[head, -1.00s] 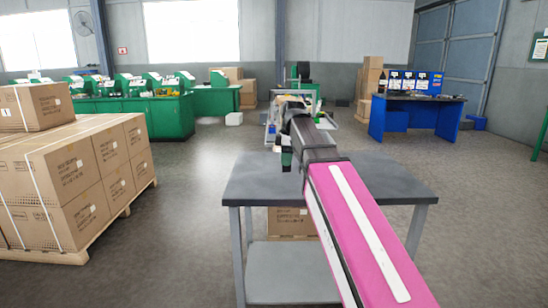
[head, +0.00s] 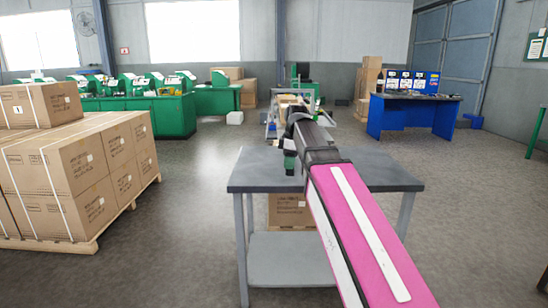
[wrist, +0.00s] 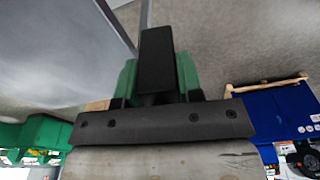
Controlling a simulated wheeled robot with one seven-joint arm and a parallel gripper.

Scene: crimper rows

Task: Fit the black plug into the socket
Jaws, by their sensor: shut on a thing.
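My gripper (wrist: 157,78) has green fingers and is shut on the black plug (wrist: 158,58), a dark block between them in the wrist view. In the head view my gripper (head: 290,162) hangs at the end of my pink and black arm, over the left part of the grey table as seen in the picture. The plug cannot be made out there. I cannot make out the socket in either view; my arm covers part of the table top.
Stacked cartons (head: 75,175) on a pallet stand at left. Green machine benches (head: 140,115) and a blue workbench (head: 415,115) stand at the back. Open floor lies on both sides of the table.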

